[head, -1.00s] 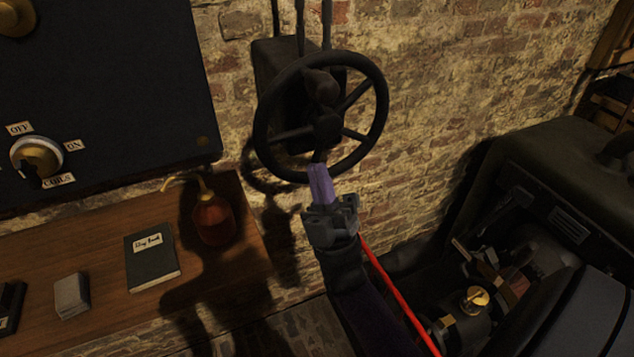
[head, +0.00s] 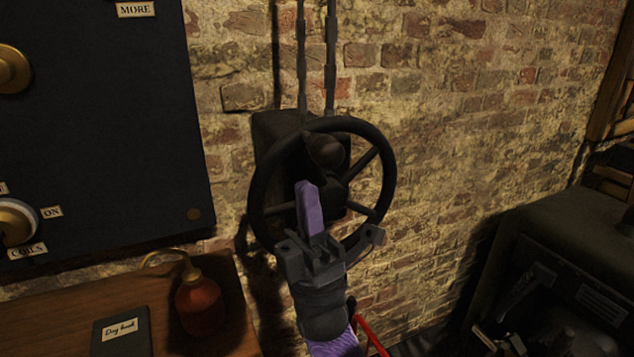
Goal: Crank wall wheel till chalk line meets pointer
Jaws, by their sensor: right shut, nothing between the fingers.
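The dark wall wheel (head: 382,165) has a round rim, spokes and a knob-like handle (head: 325,150) near its upper middle. It is mounted on a dark box (head: 268,132) on the brick wall. My right gripper (head: 309,205) is shut and empty, its purple fingers in front of the wheel's lower left, below the handle. I cannot tell whether it touches the wheel. No chalk line or pointer can be made out. My left gripper is not in view.
Two dark rods (head: 331,60) rise from the box. A dark panel (head: 110,130) hangs at left above a wooden shelf (head: 50,330) with a red oil can (head: 200,303) and a day book (head: 122,333). Dark machinery (head: 570,260) stands at right. The wall right of the wheel is clear.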

